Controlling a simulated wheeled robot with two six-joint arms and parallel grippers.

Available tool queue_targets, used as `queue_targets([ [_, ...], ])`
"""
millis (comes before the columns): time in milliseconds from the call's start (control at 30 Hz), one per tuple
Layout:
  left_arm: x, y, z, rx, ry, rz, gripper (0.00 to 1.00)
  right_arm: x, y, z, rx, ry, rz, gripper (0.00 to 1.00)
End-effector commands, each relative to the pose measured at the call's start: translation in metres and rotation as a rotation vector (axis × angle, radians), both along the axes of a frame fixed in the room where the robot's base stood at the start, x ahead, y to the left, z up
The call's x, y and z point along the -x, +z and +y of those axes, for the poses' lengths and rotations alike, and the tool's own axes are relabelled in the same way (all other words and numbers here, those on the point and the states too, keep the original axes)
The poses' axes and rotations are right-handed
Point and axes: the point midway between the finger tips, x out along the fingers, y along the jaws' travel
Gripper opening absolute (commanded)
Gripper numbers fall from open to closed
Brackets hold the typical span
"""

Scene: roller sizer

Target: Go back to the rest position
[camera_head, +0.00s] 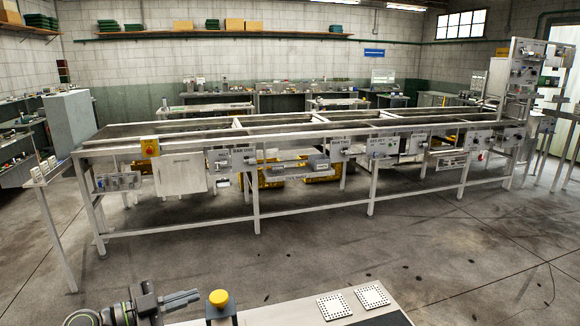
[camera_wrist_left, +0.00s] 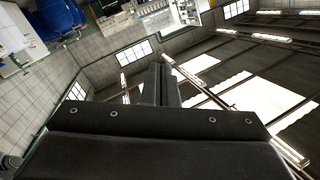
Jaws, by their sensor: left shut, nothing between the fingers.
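My left gripper (camera_head: 181,300) shows at the bottom left of the head view, low in front of me and pointing right. Its two fingers lie together and hold nothing. In the left wrist view the closed fingers (camera_wrist_left: 161,85) stand up in the middle of the picture, with the ceiling and upper walls behind them. My right gripper is not in view.
A long roller sizer frame (camera_head: 256,194) on legs crosses the room ahead. Grey floor (camera_head: 300,245) is open between.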

Motion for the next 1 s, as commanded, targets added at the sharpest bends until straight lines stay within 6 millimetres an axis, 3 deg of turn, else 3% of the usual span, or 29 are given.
queue_targets([
  [133,0.01,0.022,0.006,0.168,0.175,-0.161,0.0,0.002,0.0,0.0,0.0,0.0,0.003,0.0],
  [267,0.019,0.034,0.028,0.285,0.379,-0.246,0.0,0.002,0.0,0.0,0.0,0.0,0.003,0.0],
  [467,0.04,0.027,0.076,0.388,0.742,-0.247,0.0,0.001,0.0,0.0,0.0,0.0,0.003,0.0],
  [567,0.057,0.01,0.101,0.4,0.928,-0.187,0.0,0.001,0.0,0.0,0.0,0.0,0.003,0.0],
  [767,0.104,-0.044,0.139,0.337,1.252,0.049,0.0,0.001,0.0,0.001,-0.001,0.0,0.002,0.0],
  [1000,0.189,-0.122,0.146,0.134,1.466,0.491,0.0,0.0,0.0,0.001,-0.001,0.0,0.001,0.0],
])
